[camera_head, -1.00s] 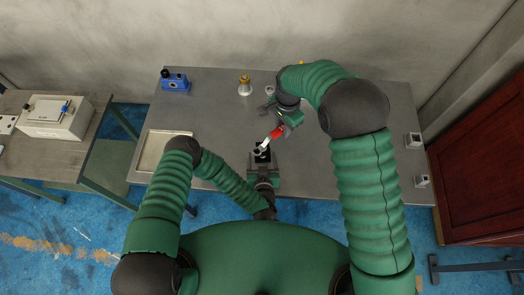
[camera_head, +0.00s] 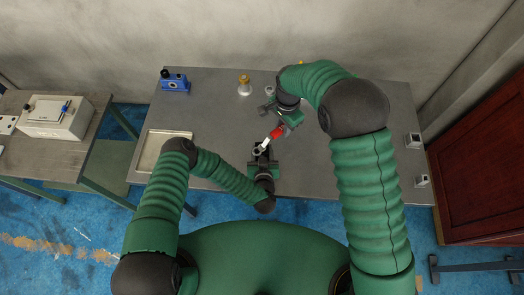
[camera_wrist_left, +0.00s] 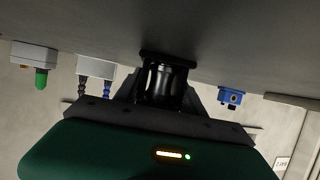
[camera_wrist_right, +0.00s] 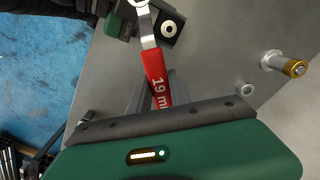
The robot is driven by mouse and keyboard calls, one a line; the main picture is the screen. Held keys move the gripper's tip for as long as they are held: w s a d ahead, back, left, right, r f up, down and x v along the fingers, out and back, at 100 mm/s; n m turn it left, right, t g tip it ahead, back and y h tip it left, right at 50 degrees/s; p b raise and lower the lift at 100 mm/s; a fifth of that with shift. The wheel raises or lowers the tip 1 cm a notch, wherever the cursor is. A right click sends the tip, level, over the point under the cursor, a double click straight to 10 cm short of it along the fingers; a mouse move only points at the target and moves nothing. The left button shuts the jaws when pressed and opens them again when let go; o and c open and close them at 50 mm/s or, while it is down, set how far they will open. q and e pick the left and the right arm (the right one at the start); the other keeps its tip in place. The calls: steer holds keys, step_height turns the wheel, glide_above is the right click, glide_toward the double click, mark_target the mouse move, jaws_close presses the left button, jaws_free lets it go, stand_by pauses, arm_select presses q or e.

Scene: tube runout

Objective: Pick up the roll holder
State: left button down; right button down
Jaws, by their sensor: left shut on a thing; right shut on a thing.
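A black flanged cylinder, apparently the roll holder (camera_wrist_left: 165,82), is between the fingers of my left gripper (camera_head: 262,160), which is shut on it. Its dark square face with a pale ring shows in the right wrist view (camera_wrist_right: 171,28). I cannot tell whether it touches the table. My right gripper (camera_head: 284,124) is shut on the red handle of a spanner (camera_wrist_right: 155,72) marked 19. The spanner's silver end points toward the holder in the head view and overlaps it; contact is unclear. The left gripper's fingers partly hide the holder.
The grey table (camera_head: 320,165) has free room to the right. A brass-topped post (camera_head: 245,86) and a blue device (camera_head: 174,82) stand at the back. A shallow tray (camera_head: 160,150) lies at the left. Small grey boxes (camera_head: 413,140) sit at the right edge.

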arm_select(q)
steer(key=shift+w+r, duration=0.1)
stand_by(0.3)
steer(key=shift+r, duration=0.55)
steer(key=shift+d+r, duration=0.3)
steer(key=shift+r, duration=0.3)
steer(key=shift+d+r, duration=0.25)
steer(key=shift+r, duration=0.35)
steer(key=d, duration=1.7)
steer(key=shift+d, duration=0.15)
steer(key=shift+a, duration=0.2)
steer(key=shift+a, duration=8.95)
steer(key=shift+f, duration=1.1)
steer(key=shift+f, duration=0.7)
